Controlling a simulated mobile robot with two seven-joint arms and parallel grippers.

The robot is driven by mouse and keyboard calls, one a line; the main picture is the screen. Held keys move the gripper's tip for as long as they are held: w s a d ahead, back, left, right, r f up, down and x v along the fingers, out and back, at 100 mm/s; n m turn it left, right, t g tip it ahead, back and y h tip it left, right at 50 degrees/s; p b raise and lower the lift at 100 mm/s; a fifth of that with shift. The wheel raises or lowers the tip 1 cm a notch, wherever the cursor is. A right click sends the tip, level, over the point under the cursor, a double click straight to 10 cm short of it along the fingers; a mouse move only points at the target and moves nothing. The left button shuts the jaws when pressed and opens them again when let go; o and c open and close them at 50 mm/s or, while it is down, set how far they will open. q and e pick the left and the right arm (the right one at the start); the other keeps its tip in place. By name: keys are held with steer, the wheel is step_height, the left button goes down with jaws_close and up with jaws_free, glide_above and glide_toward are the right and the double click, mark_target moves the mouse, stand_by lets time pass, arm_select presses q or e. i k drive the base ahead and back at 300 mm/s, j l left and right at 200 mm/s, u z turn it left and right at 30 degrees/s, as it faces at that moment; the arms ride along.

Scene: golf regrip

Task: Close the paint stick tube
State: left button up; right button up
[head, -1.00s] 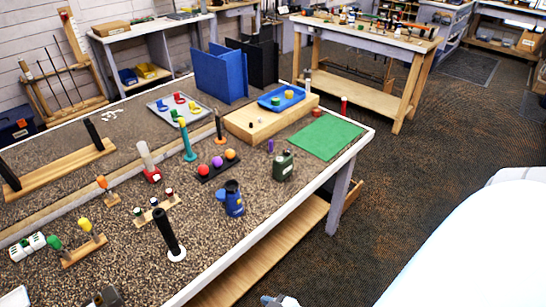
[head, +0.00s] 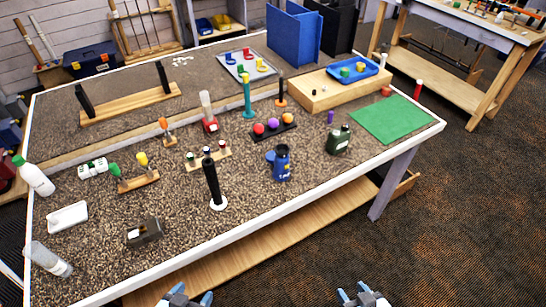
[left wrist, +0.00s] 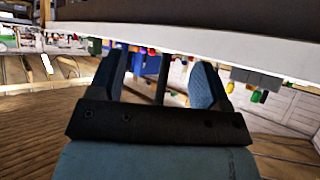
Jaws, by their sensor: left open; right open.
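I cannot tell for sure which object is the paint stick tube. No separate cap can be made out. My left gripper (head: 188,297) is at the bottom edge of the head view, in front of the table, open and empty. Its two spread fingers (left wrist: 155,82) show in the left wrist view with nothing between them. My right gripper (head: 360,296) is open and empty to its right.
The long workbench (head: 300,206) is crowded with stands, bottles and a blue jug (head: 281,163). A green mat (head: 390,119) lies at its right end, beside a wooden block (head: 318,92) carrying a blue tray (head: 353,70). The floor at right is clear.

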mark_target(50, 261)
steer(key=u, duration=1.9)
